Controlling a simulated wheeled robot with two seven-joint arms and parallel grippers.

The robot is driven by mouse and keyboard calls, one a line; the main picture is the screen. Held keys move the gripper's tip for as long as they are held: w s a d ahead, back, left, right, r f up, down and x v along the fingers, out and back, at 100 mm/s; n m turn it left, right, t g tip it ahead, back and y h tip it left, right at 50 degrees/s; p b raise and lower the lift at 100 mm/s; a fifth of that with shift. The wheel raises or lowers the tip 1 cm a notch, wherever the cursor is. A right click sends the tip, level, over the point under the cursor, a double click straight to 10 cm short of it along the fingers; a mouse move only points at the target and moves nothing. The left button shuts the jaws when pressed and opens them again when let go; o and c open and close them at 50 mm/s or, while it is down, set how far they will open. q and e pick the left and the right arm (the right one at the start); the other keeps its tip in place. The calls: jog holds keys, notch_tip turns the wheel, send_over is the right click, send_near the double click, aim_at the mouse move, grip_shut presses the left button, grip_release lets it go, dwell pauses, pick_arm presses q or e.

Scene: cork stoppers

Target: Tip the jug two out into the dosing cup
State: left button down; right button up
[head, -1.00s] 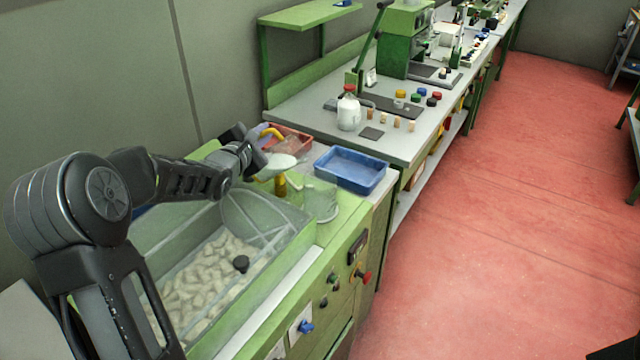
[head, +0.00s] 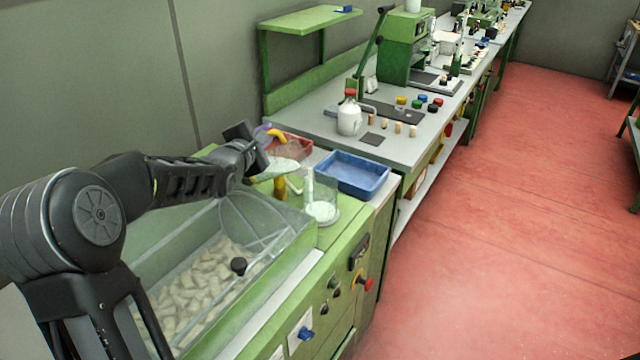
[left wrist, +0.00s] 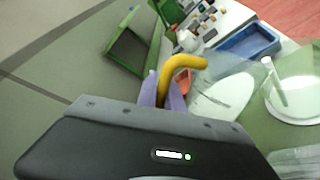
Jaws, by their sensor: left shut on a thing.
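My left gripper (head: 262,140) is shut on the yellow handle (head: 277,136) of a clear jug (head: 280,170). The jug is tipped to the right, with white contents near its mouth. In the left wrist view, purple fingers (left wrist: 160,92) hold the handle, and white material (left wrist: 222,98) lies in the jug. A white stream (head: 309,186) falls from the jug's mouth into the clear dosing cup (head: 333,217). The cup stands upright on the green machine top, with white material at its bottom. The cup also shows in the left wrist view (left wrist: 300,115). My right gripper is not in view.
A blue tray (head: 377,187) stands just behind the cup. A red tray (head: 301,141) lies behind the jug. A clear-sided hopper (head: 250,262) with many pale pieces is in front. A red-capped white bottle (head: 349,120) and several corks stand on the grey bench.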

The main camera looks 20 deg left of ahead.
pick_arm(q)
jog(key=shift+w+d+m+b, duration=0.1)
jog(key=shift+d+m+b, duration=0.25)
jog(key=shift+b, duration=0.55)
jog(key=shift+b, duration=0.3)
jog(key=shift+w+d+m+b, duration=0.1)
jog(key=shift+d+m+b, duration=0.2)
jog(key=shift+m+b, duration=0.25)
jog(key=shift+d+r+y+b, duration=0.2)
jog(key=shift+d+y+b, duration=0.05)
jog(key=shift+y+b, duration=0.2)
jog(key=shift+w+d+r+b, duration=0.1)
jog(key=shift+w+d+b, duration=0.05)
jog(key=shift+d+b, duration=0.3)
